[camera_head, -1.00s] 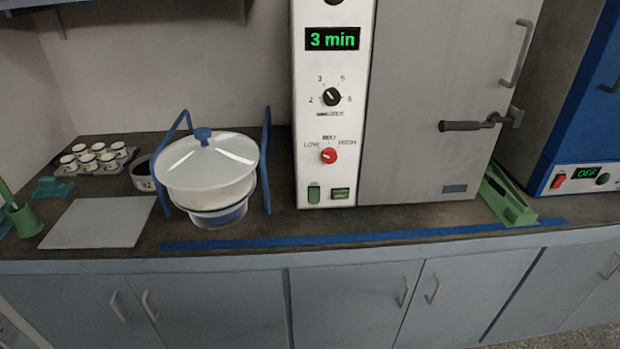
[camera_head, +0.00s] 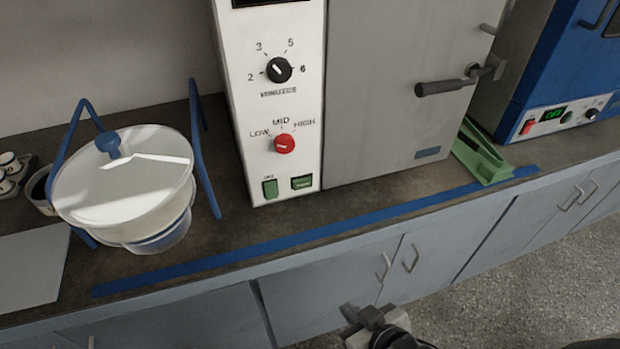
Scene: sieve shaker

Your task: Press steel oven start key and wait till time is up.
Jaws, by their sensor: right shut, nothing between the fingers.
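The steel oven (camera_head: 395,95) stands on the counter with its grey door shut and its lever handle across the door. Its white control panel (camera_head: 250,120) carries a black minutes knob (camera_head: 279,70), a red LOW-MID-HIGH knob (camera_head: 284,144) and two green keys at the bottom, a left key (camera_head: 270,188) and a right key (camera_head: 302,182). The lettering on the keys is too small to read surely. The display is mostly cut off at the top edge. My right gripper (camera_head: 368,315) is shut and empty, low in front of the cabinets, well below the panel. My left gripper is out of view.
A sieve shaker with a white lidded bowl (camera_head: 120,185) and blue posts stands left of the oven. A green stand (camera_head: 482,158) sits right of it, before a blue oven (camera_head: 520,70). Blue tape (camera_head: 320,232) runs along the counter front. The counter below the panel is clear.

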